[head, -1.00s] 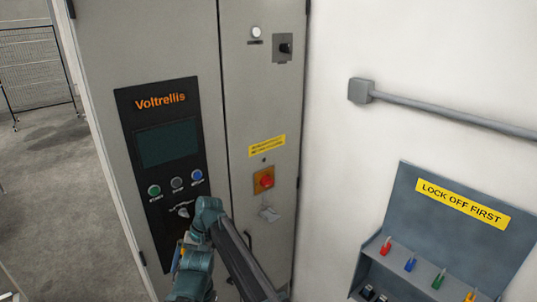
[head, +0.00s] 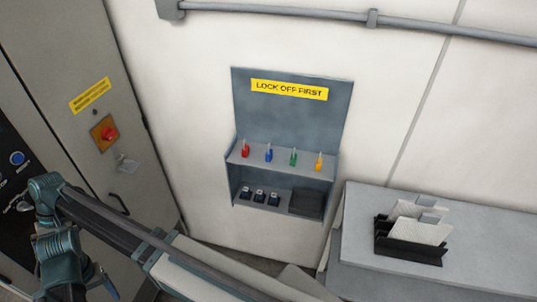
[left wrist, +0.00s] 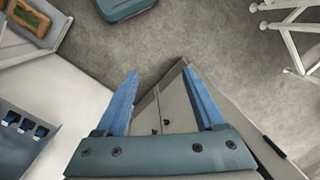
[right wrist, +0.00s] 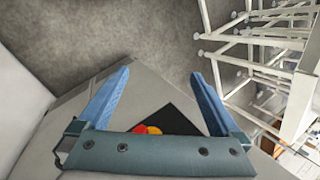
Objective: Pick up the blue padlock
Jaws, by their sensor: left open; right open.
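The blue padlock (head: 268,154) stands upright on the upper shelf of the grey lockout station (head: 290,110), between a red padlock (head: 245,150) on its left and a green padlock (head: 293,158) on its right. A yellow padlock (head: 319,162) stands at the right end. My left gripper (left wrist: 160,72) is open and empty in its wrist view, with floor and a grey cabinet beyond its fingers. My right gripper (right wrist: 160,73) is open and empty in its wrist view.
The station's lower shelf holds three small dark items (head: 260,196) and a black box (head: 306,203). A grey worktop (head: 480,240) with a black paper holder (head: 410,245) stands at right. The electrical cabinet (head: 75,45) stands at left. My arm crosses the lower left of the head view.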

